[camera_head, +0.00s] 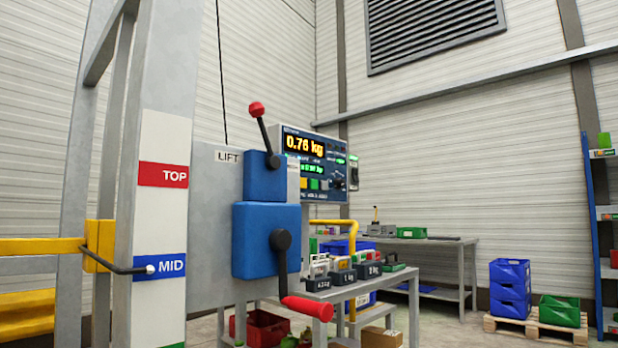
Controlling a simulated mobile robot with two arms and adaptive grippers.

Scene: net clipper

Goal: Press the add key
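A dark blue console (284,139) with an amber display (303,144) reading 0.76 kg stands behind the lift post, with a green line of text below. Its left edge is partly hidden by the lift's blue lever box. Small keys sit low on its face: a yellow key (304,183), a green key (314,184) and another beside them. Their labels are too small to read, so I cannot tell which is the add key. A dark knob (338,178) is to their right. Neither of my grippers is in view.
The lift post (163,215) with TOP and MID marks fills the near left. A red-knobbed lever (257,109) and red-handled crank (308,307) stick out from it. A table (345,290) bears several labelled weights. Blue crates (510,290) stand on a pallet at right.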

